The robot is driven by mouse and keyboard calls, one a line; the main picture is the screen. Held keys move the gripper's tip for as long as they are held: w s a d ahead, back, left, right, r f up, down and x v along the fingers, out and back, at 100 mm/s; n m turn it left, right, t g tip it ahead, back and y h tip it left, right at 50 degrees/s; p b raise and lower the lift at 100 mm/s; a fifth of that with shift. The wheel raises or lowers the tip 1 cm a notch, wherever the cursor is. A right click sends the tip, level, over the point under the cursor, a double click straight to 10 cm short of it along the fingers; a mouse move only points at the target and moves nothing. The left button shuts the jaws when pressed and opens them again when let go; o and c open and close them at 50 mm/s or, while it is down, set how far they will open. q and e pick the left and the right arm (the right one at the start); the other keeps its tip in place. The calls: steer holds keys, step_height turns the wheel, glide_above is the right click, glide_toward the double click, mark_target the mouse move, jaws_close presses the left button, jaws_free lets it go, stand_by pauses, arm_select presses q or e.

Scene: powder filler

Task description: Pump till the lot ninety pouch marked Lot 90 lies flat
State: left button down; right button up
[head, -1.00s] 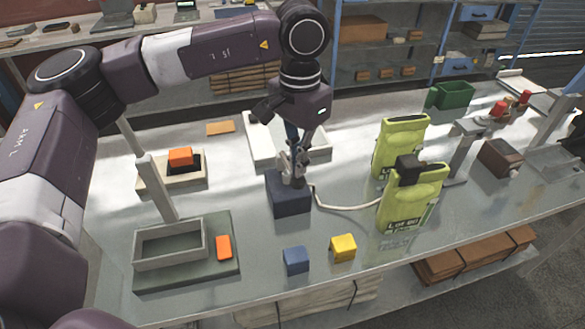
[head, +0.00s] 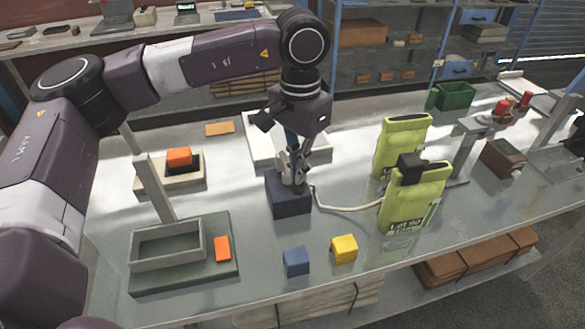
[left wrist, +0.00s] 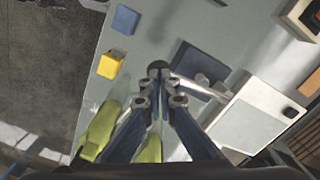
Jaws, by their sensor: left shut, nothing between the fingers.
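The yellow-green pouch marked Lot 90 (head: 415,202) stands upright and looks full, with a black clamp (head: 410,168) at its top. A second similar pouch (head: 402,143) stands behind it; its label is too small to read. A pale hose (head: 345,207) runs from the dark blue pump block (head: 290,200) toward the Lot 90 pouch. My left gripper (head: 292,180) points down with its shut, empty fingers at the block's top. The fingers hide the block's top, so contact is unclear. In the left wrist view the shut fingertips (left wrist: 158,70) are beside the block (left wrist: 198,72).
Blue (head: 296,261) and yellow (head: 343,248) cubes lie near the front edge. A grey tray (head: 165,262) with an orange block beside it is at front left. A white tray (head: 258,135) lies behind the pump. A green bin (head: 454,95) stands at back right.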

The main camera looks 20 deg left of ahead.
mark_target(299, 186)
arm_select(q)
steer(key=shift+s+d+f+b, duration=0.1)
steer(key=shift+s+f+b, duration=0.15)
steer(key=shift+f+b, duration=0.4)
steer(key=shift+s+d+f+b, duration=0.1)
steer(key=shift+s+f+b, duration=0.15)
steer(key=shift+f+b, duration=1.1)
steer(key=shift+f, duration=0.4)
steer(key=shift+w+r, duration=0.1)
steer(key=shift+r, duration=0.25)
steer(key=shift+r+p, duration=0.3)
steer(key=shift+p, duration=0.05)
steer(key=shift+a+r+p, duration=0.15)
steer(key=shift+r+p, duration=0.8)
steer(key=shift+r, duration=0.8)
steer(key=shift+w+r+p, duration=0.25)
steer(key=shift+r+p, duration=0.3)
steer(key=shift+r, duration=0.3)
stand_by(0.3)
